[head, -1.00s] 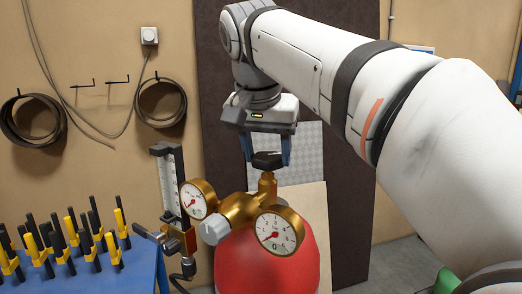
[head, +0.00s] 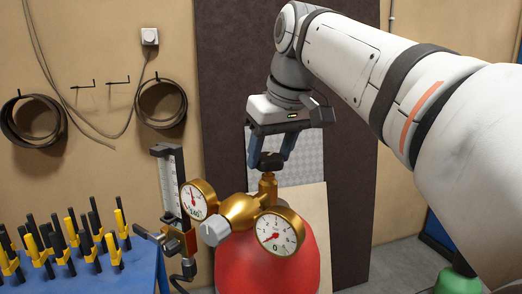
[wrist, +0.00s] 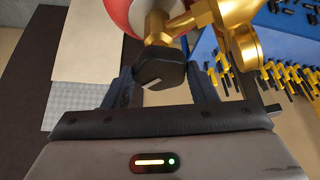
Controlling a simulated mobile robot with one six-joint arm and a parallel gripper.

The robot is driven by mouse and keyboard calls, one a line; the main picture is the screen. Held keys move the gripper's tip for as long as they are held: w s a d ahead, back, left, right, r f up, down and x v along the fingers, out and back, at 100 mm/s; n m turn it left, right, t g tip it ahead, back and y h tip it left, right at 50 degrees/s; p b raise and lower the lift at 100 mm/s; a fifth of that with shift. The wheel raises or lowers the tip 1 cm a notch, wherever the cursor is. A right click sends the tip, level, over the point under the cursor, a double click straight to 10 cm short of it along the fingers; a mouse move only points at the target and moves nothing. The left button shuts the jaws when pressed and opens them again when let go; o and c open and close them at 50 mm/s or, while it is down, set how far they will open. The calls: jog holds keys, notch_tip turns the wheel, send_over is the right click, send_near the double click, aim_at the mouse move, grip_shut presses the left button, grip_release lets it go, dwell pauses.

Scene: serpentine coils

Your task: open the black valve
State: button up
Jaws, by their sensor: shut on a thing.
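The black valve (head: 271,160) is a dark knob on a brass stem, on top of the brass regulator (head: 240,210) of a red cylinder (head: 268,268). My gripper (head: 269,163) reaches down from above, its blue fingers on either side of the knob and shut on it. In the wrist view the black valve (wrist: 160,66), with a pale mark on its face, sits between the fingers of my gripper (wrist: 158,75). The left gauge's (head: 198,200) needle points roughly up; the right gauge's (head: 277,234) needle points lower left.
A flowmeter with a clear tube (head: 170,190) stands left of the regulator. A blue table (head: 135,275) with several black and yellow clamps is at the left. A dark panel (head: 350,140) and cable coils on the wall are behind. A green object (head: 455,281) is at lower right.

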jog(key=n+y, duration=0.1)
jog(key=n, duration=0.2)
jog(key=shift+w+d+n+g, duration=0.1)
jog(key=shift+d+n+g, duration=0.05)
jog(key=shift+n+g, duration=0.25)
jog(key=n+g+y, duration=0.1)
jog(key=n, duration=0.2)
jog(key=shift+w+n, duration=0.1)
jog(key=shift+n, duration=0.2)
jog(key=n+g, duration=0.1)
jog(key=n, duration=0.2)
jog(key=n+g, duration=0.1)
jog(key=n, duration=0.2)
jog(key=shift+w+g, duration=0.2)
jog(key=shift+g, duration=0.1)
jog(key=shift+n, duration=0.3)
jog(key=shift+y, duration=0.3)
jog(key=o, duration=1)
jog(key=shift+d, duration=0.1)
